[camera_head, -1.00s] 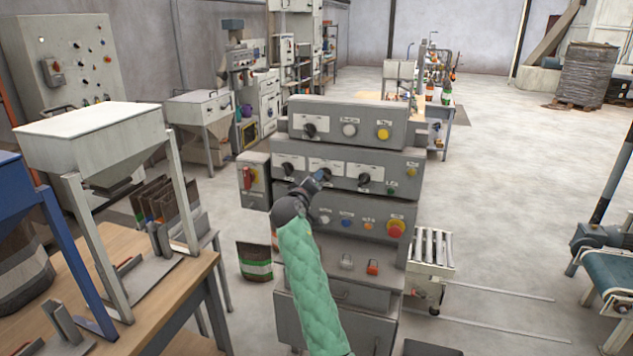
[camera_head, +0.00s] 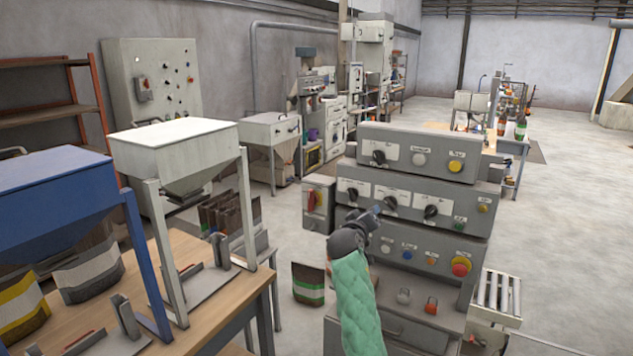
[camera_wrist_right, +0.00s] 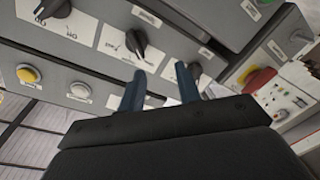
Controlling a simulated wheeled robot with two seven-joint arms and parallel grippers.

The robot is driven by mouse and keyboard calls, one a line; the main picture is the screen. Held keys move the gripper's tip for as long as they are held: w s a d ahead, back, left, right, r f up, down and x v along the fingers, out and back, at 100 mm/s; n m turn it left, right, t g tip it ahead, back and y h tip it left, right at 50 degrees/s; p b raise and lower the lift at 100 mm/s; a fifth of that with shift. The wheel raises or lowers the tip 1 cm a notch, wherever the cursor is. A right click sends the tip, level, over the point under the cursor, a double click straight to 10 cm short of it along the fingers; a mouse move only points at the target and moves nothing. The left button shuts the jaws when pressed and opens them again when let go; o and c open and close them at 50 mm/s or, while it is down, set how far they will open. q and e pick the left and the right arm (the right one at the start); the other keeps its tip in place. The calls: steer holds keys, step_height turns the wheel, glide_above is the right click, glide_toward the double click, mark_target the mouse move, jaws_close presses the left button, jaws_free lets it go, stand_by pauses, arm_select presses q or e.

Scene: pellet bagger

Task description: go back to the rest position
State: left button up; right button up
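The control cabinet (camera_head: 415,166) stands right of centre in the head view, with rows of knobs and buttons. My right gripper (camera_head: 376,211), on the green-sleeved arm, is in front of its second row, just left of the middle black selector knob (camera_head: 391,203). In the right wrist view the two dark blue fingers (camera_wrist_right: 162,84) are apart with nothing between them. A black knob (camera_wrist_right: 150,40) lies just beyond the fingertips; I cannot tell whether they touch it. My left gripper is not in view.
A wooden table (camera_head: 235,285) with a blue hopper (camera_head: 55,195) and a white hopper (camera_head: 180,155) stands at the left. A bag (camera_head: 308,284) stands on the floor beside the cabinet. A roller conveyor (camera_head: 497,297) is at its right. The floor farther right is clear.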

steer(key=w+a+f+g+y, duration=0.1)
steer(key=a+f+y, duration=0.25)
steer(key=f, duration=0.65)
steer(key=a+f+g+y, duration=0.1)
steer(key=a+f+y, duration=0.25)
steer(key=f, duration=0.75)
steer(key=s+f+g+y, duration=0.1)
steer(key=s+f, duration=0.4)
steer(key=f, duration=0.4)
steer(key=s+f+g, duration=0.2)
steer(key=s+f, duration=0.2)
steer(key=f, duration=0.5)
steer(key=s+f+g+y, duration=0.1)
steer(key=s+f, duration=0.4)
steer(key=f, duration=0.4)
steer(key=s+d+f+g, duration=0.2)
steer(key=s+f+g, duration=0.2)
steer(key=s+f, duration=1.75)
steer(key=s+d+f+g, duration=0.1)
steer(key=s+f, duration=0.2)
steer(key=s, duration=0.6)
steer(key=s+d+f+g, duration=0.1)
steer(key=s+f, duration=0.2)
steer(key=s, duration=0.7)
steer(key=s+d+f+g, duration=0.1)
steer(key=s+f, duration=0.2)
steer(key=s, duration=0.7)
steer(key=shift+s+f+g, duration=0.15)
steer(key=shift+f+g, duration=0.15)
steer(key=shift+f, duration=0.1)
